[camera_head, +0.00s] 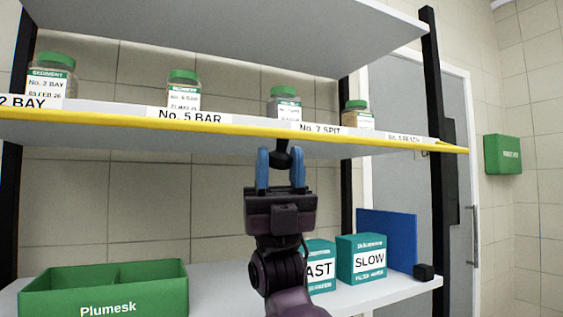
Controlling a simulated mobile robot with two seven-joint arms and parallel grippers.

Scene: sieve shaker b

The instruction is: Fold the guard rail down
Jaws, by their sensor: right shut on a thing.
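The yellow guard rail (232,127) runs along the front edge of the middle shelf, in front of the lower part of the jars. A black knob (283,143) hangs just below the rail near its middle. My right gripper (281,160) points up at the rail from below, its blue fingers closed on the black knob. The knob is partly hidden between the fingers. My left gripper is not in view.
Several green-lidded sediment jars, such as the one at left (51,78), stand on the middle shelf. Below are a green bin (60,293), teal filter boxes (362,270), a blue panel (400,240) and a small black block (424,272). A black post (436,80) stands at right.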

